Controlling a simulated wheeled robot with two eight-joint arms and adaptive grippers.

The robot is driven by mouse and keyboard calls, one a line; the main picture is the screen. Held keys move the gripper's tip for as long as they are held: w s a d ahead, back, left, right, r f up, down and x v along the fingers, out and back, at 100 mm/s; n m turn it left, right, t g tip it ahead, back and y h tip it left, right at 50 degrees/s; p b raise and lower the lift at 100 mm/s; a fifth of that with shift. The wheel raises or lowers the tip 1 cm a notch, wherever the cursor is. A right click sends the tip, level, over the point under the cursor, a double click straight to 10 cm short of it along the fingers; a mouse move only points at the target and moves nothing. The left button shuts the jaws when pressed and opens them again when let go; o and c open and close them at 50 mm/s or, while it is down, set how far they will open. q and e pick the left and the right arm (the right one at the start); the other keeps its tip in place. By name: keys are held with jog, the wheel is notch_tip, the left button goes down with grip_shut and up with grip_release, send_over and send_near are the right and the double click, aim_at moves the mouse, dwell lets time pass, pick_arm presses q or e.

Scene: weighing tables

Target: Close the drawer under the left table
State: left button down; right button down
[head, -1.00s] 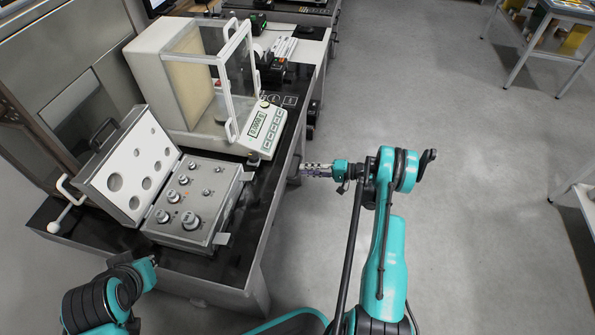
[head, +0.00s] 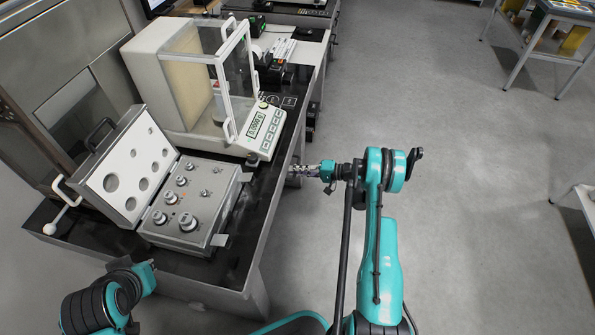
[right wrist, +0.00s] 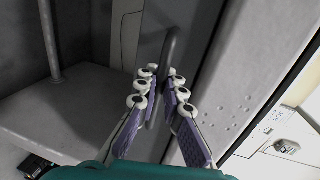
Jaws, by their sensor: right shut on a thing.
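The left table (head: 180,262) has a black top and a grey side. My right gripper (head: 298,171) reaches the table's right side, with its fingertips partly hidden by the table edge. In the right wrist view the gripper (right wrist: 159,78) is shut on a grey bar handle (right wrist: 173,45), one finger on each side. The handle sits on a grey front (right wrist: 192,32) that looks like the drawer. The drawer is hidden under the tabletop in the head view, and I cannot tell how far it is out.
On the table stand a balance (head: 165,60) with a glass chamber and an open case of weights (head: 190,205). Another table with black devices (head: 272,70) stands behind. A grey shelf (right wrist: 60,115) shows in the wrist view.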

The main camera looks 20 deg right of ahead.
jog(key=shift+r+x, duration=0.2)
jog(key=shift+x, duration=0.8)
jog(key=c, duration=1.9)
grip_release()
jog(key=shift+a, duration=0.1)
jog(key=v, duration=1.2)
